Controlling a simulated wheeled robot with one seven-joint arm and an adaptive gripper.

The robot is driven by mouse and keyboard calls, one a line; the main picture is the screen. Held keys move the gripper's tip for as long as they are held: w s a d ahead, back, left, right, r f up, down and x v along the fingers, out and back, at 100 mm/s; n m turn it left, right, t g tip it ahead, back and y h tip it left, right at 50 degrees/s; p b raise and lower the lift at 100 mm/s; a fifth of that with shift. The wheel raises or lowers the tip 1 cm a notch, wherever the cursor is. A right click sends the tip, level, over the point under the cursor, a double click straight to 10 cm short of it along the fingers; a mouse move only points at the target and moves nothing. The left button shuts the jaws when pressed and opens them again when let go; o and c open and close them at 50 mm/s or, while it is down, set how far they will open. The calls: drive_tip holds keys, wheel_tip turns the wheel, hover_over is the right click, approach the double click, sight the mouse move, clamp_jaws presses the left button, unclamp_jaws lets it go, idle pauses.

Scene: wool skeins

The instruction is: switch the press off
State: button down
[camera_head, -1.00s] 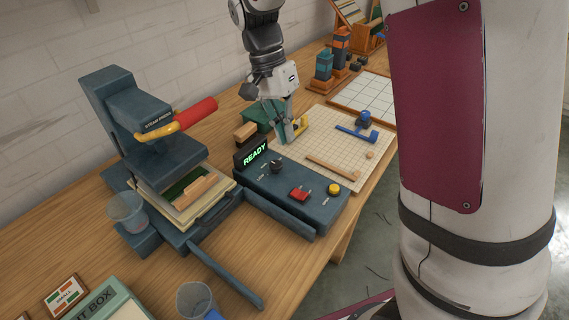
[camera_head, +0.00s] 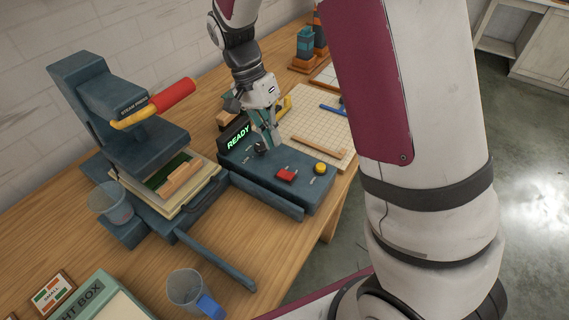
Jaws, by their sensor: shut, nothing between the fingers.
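The steam press (camera_head: 140,135) stands at the left, its head raised on a dark blue frame with a red handle (camera_head: 174,95). Its control box (camera_head: 275,179) lies to the right of the press. The box carries a lit green READY display (camera_head: 238,138), a dark knob (camera_head: 261,147), a red switch (camera_head: 286,174) and a yellow button (camera_head: 320,168). My gripper (camera_head: 269,143) is shut and empty, pointing down at the far side of the control box, close beside the dark knob. I cannot tell whether it touches the box.
A gridded mat (camera_head: 314,136) with blue and wooden tools lies behind the box. A clear cup (camera_head: 110,203) stands by the press, and a blue-handled jug (camera_head: 188,291) near the front. A light box (camera_head: 107,302) is at the front left.

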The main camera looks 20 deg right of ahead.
sight(288, 174)
drive_tip(key=x, duration=0.9)
drive_tip(key=shift+r, duration=0.1)
drive_tip(key=shift+s+p, duration=0.1)
drive_tip(key=shift+p, duration=0.2)
